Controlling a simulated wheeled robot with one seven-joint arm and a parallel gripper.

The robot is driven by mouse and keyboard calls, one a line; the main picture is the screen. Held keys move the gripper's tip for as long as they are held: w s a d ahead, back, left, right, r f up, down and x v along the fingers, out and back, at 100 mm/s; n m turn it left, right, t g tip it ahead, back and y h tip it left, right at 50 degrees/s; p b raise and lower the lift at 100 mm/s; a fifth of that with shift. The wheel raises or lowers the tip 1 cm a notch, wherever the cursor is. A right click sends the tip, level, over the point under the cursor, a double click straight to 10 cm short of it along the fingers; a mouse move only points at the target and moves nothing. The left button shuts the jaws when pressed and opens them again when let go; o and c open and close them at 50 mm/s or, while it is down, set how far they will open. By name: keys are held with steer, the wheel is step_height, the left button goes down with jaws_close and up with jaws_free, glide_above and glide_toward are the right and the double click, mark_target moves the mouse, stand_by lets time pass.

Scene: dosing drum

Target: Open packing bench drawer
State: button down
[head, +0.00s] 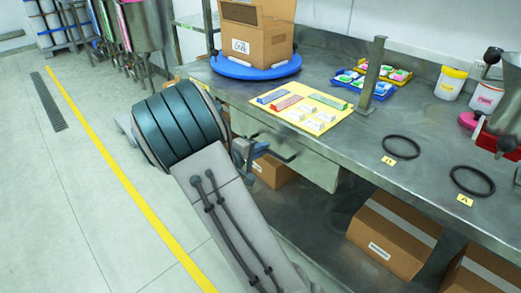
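The packing bench (345,143) is a grey metal worktop on the right. A plain metal drawer (317,167) hangs under its front edge, left of centre. My arm reaches in from the bottom of the picture, and its large dark-banded joint hides part of the bench's left end. My gripper (285,157) is beside the drawer front, close to it. Its fingers are small and partly hidden by the arm, so I cannot tell whether they touch the drawer or its handle. The drawer looks shut or nearly so; its handle is not clearly visible.
On the bench are a cardboard box (271,45) on a blue turntable (228,68), a yellow mat (277,112) with small packs, trays, tubs and two black rings (401,146). Cardboard boxes (393,235) stand beneath. Open floor (60,200) lies left, with a yellow line.

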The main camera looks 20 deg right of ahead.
steer(key=f+v, duration=0.2)
steer(key=v, duration=1)
steer(key=a+f+b+v, duration=0.1)
steer(key=f+v, duration=0.2)
steer(key=v, duration=1)
steer(key=shift+s+a, duration=0.25)
steer(key=shift+a, duration=0.15)
steer(key=shift+f, duration=0.15)
steer(key=c, duration=1.5)
jaws_free()
steer(key=p+v, duration=0.2)
steer(key=v, duration=1.1)
steer(key=shift+s+a, duration=0.15)
steer(key=shift+a, duration=0.25)
